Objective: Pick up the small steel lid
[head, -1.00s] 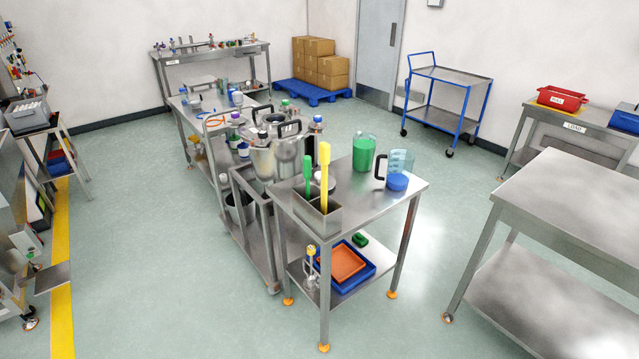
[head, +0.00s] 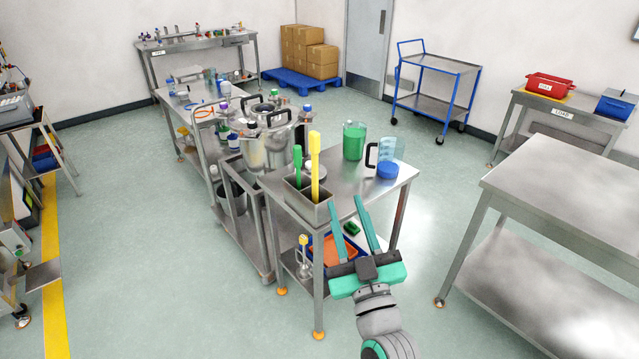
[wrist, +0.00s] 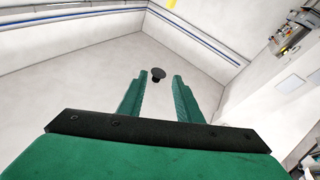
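What looks like the small steel lid (head: 316,172) lies on the near steel table (head: 345,190), behind the yellow-handled and green-handled tools, which partly hide it. My gripper (head: 347,202) is in front of the table's near right part in the head view, apart from the lid.
A steel holder (head: 309,206) with the upright tools stands at the table's front left. A large steel pot (head: 266,148) is behind. Open floor separates the right table (head: 570,180).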

